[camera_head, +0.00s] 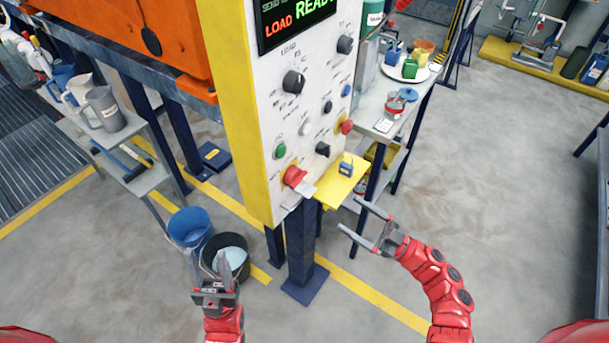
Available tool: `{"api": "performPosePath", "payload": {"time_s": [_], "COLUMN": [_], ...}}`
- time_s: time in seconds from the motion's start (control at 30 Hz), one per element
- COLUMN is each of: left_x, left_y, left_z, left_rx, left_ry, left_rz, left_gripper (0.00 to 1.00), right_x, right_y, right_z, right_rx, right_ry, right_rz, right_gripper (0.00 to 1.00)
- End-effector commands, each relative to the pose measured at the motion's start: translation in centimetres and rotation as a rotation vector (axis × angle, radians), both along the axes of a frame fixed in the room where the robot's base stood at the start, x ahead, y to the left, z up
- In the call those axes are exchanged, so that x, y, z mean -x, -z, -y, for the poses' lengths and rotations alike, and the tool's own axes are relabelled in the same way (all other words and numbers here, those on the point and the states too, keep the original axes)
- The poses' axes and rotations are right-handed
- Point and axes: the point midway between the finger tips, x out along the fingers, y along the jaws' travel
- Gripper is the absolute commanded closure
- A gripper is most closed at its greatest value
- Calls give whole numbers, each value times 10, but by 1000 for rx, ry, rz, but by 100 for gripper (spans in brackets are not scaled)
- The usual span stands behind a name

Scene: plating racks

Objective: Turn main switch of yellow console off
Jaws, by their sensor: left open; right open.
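The yellow console (237,110) stands upright in the middle, with a white front panel and a lit display reading LOAD READY (296,14). The panel carries a large black knob (293,81), another black knob (345,44), a lower black knob (322,148), a green button (280,151), a red button (346,126) and a red control (294,176) at the bottom. The small labels are too blurred to tell which is the main switch. My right gripper (349,213) is open and empty, below and right of the panel. My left gripper (217,268) is open, lower left, apart from the console.
A yellow shelf (338,188) with a small blue padlock-like item juts from the panel's lower right. A blue bucket (190,228) and a black bucket (236,256) stand on the floor near my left gripper. A side table (374,106) stands right; open floor lies beyond.

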Motion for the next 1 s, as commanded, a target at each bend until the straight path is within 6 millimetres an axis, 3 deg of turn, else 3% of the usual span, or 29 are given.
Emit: {"api": "performPosePath", "payload": {"time_s": [0.5,0.7,1.0], "left_x": [0,0,0], "left_y": [-29,-33,-33], "left_z": [0,0,0], "left_rx": [0,0,0], "left_ry": [0,0,0], "left_rz": [0,0,0], "left_gripper": [50,50,50], "right_x": [-49,-61,-64], "right_y": [-48,-57,-58], "right_z": [-99,-120,-126], "right_rx": [-3,-3,-1], "right_ry": [-1,3,3], "right_rz": [4,4,3], "right_gripper": [8,8,8]}}
